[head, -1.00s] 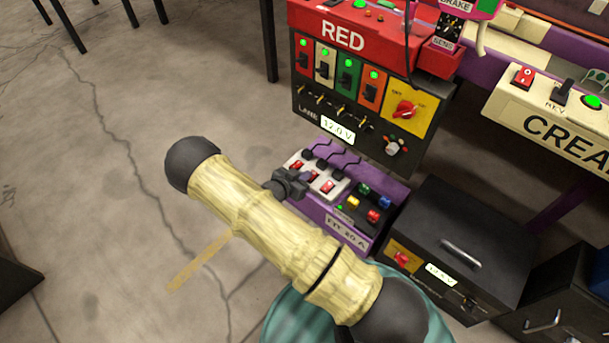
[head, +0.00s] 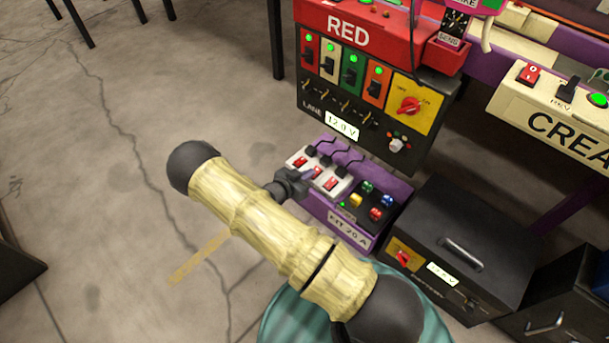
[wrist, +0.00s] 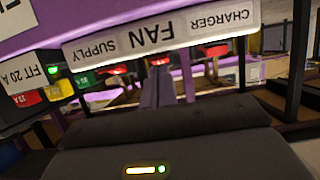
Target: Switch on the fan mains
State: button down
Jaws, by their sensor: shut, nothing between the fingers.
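The white power strip (head: 338,187) lies on a purple unit and carries a row of three red switches. Its labels read SUPPLY, FAN and CHARGER, upside down in the wrist view. The fan switch (wrist: 158,60), red, is the middle one, beside the FAN label (wrist: 151,34). My gripper (head: 306,176) is shut and empty, with its purple fingertips at the strip's near edge by the middle switch. In the wrist view the fingertips (wrist: 163,84) are just below the fan switch. I cannot tell whether they touch it, or its on/off position.
Coloured switches (head: 367,188) and a "FIT 20 A" label sit beside the strip. A black box (head: 465,230) stands to the right. The RED lane panel (head: 350,85) rises behind, with dark cables hanging near the strip. Open floor (head: 110,150) lies left.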

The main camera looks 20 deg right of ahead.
jog(key=shift+r+p, duration=0.7)
jog(key=shift+r, duration=0.15)
jog(key=shift+a+r, duration=0.1)
jog(key=shift+r+p, duration=0.2)
jog(key=shift+p, duration=0.15)
jog(key=p+v, duration=0.7)
jog(key=v, duration=0.4)
jog(key=shift+s+a, duration=0.2)
jog(key=shift+f, duration=0.1)
